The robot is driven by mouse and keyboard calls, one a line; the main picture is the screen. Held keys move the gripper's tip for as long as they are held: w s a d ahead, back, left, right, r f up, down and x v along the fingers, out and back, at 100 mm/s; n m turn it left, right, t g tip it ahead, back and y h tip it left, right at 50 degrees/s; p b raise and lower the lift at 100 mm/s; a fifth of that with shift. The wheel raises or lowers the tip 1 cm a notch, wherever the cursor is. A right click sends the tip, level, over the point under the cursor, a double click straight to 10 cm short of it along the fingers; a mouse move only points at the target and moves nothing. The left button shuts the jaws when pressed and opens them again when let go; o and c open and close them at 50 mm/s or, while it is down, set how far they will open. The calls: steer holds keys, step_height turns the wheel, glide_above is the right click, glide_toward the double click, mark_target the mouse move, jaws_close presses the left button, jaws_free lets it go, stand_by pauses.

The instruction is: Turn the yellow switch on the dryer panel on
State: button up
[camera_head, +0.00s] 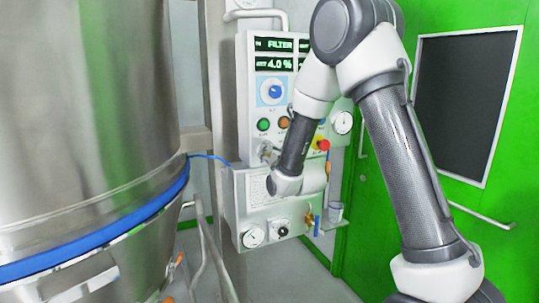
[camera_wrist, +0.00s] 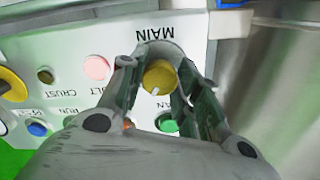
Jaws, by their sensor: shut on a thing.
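The yellow switch (camera_wrist: 160,77) is a round knob with a white pointer mark. It sits on the white dryer panel (camera_wrist: 60,45), next to an upside-down MAIN label, in the wrist view. My gripper (camera_wrist: 158,82) has one finger on each side of the knob and is shut on it. The pointer mark faces the lower left of the wrist picture. In the head view, my gripper (camera_head: 267,152) is at the lower left of the dryer panel (camera_head: 247,100), and I cannot make out the yellow switch behind it.
Green (camera_head: 263,125) and orange (camera_head: 284,122) buttons, a blue dial (camera_head: 274,91) and a red stop button (camera_head: 321,143) are close by on the panel. A large steel vessel (camera_head: 90,100) stands left. A lower box with gauges (camera_head: 252,237) is beneath.

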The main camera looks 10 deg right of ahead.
stand_by(0.3)
steer(key=o, duration=1)
steer(key=shift+o, duration=0.2)
steer(key=s+d, duration=0.1)
steer(key=s, duration=0.6)
steer(key=shift+s+d, duration=0.2)
steer(key=shift+d, duration=0.05)
